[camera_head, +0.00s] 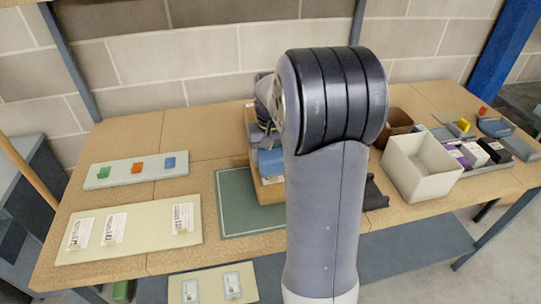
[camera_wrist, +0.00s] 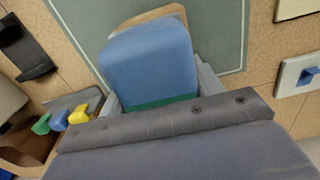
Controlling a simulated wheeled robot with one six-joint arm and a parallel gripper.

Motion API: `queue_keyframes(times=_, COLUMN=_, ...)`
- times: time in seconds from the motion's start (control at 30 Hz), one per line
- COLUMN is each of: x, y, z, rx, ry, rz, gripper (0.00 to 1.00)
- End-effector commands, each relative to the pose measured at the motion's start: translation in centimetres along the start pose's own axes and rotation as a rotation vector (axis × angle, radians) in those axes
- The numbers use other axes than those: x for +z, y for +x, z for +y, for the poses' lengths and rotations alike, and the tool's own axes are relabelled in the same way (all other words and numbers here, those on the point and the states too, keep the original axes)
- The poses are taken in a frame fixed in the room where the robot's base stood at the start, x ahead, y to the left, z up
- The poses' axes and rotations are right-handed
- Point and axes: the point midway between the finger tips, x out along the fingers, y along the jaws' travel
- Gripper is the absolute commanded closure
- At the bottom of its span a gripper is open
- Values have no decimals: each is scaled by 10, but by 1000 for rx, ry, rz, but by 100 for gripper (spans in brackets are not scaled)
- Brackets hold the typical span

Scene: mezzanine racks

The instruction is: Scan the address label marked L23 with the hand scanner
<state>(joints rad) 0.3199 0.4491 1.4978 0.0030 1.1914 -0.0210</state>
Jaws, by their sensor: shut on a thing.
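My gripper (camera_wrist: 160,98) is shut on a blue, rounded, block-like thing (camera_wrist: 148,58) with a green strip at its near end. I cannot tell from its shape whether it is the hand scanner. In the head view the blue thing (camera_head: 271,161) shows beside a tan wooden box (camera_head: 272,190) at the green mat; my arm hides most of the gripper. White label cards (camera_head: 113,229) lie on a pale board (camera_head: 145,243) at the left. Two more label cards (camera_head: 232,284) lie on a front board (camera_head: 206,292). Their print is too small to read, so I cannot pick out L23.
A pale board (camera_head: 100,183) with green, orange and blue pieces lies at the back left. A cream bin (camera_head: 420,170), a brown bin (camera_head: 397,122) and several small boxes stand on the right. The green mat (camera_head: 235,205) is partly bare. The wall stands close behind.

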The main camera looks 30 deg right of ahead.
Motion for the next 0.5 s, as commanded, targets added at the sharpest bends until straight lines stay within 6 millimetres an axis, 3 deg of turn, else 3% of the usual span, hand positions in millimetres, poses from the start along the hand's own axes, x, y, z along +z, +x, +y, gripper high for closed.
queue_keyframes(times=0.5, x=0, y=8, z=0, rx=0, ry=0, rz=0, gripper=69)
